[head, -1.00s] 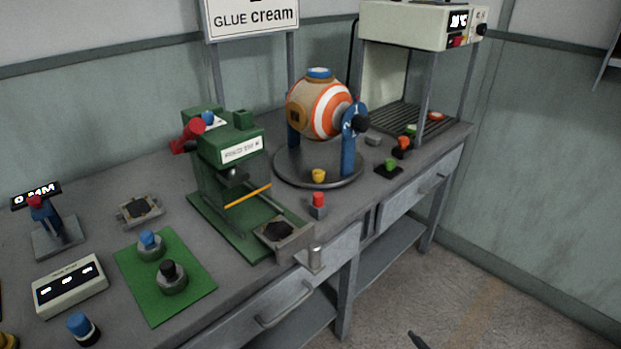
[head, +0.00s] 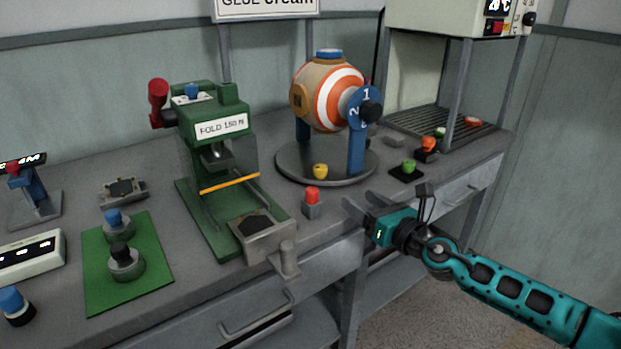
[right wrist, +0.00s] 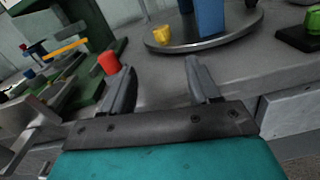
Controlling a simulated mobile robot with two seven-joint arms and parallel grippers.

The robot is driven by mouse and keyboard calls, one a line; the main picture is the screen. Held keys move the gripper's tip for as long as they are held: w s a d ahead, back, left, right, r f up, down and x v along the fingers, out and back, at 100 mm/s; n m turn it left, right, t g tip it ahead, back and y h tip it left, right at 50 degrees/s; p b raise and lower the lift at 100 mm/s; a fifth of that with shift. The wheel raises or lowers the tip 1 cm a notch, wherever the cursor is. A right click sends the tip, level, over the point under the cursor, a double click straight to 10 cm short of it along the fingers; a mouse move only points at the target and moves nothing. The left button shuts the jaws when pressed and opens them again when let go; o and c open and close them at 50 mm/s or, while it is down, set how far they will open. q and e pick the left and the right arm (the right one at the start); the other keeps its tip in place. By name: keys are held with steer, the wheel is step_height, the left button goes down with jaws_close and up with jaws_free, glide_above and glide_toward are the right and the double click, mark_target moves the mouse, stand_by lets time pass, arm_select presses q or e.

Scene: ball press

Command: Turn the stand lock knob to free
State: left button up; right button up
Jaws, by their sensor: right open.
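The stand holds an orange-and-white striped ball (head: 335,97) between blue posts on a round grey base (head: 285,170). A black knob (head: 370,111) sits on a blue numbered disc (head: 358,96) at the ball's right side. A small yellow knob (head: 320,171) stands at the base's front; it also shows in the right wrist view (right wrist: 161,35). I cannot tell which is the lock knob. My right gripper (head: 359,203) is open and empty, in front of the stand and below both knobs, touching neither. In the right wrist view its fingers (right wrist: 160,68) point toward the base. My left gripper is out of view.
A red button block (head: 312,201) stands just left of my right gripper. The green press (head: 215,150) with its grey tray (head: 262,238) is further left. Green (head: 408,167) and orange (head: 428,145) knobs lie to the right, by the heater cabinet (head: 455,80).

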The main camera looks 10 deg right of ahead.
mark_target(325, 170)
steer(key=shift+w+d+r+n, duration=0.1)
steer(key=shift+w+r+n, duration=0.05)
steer(key=shift+w+n, duration=0.25)
steer(key=shift+w+d+r+n, duration=0.1)
steer(key=shift+w+n, duration=0.15)
steer(key=shift+n, duration=0.25)
steer(key=shift+w+r, duration=0.1)
steer(key=shift+w, duration=0.2)
steer(key=b+x, duration=0.2)
steer(key=x, duration=0.3)
steer(key=b+x, duration=0.2)
steer(key=x, duration=0.4)
steer(key=shift+a+f, duration=0.15)
steer(key=shift+f, duration=0.1)
steer(key=shift+w+a+r+b, duration=0.1)
steer(key=shift+w+a+b, duration=0.1)
steer(key=shift+w+b, duration=0.2)
steer(key=shift+w, duration=0.15)
steer(key=shift+r, duration=0.1)
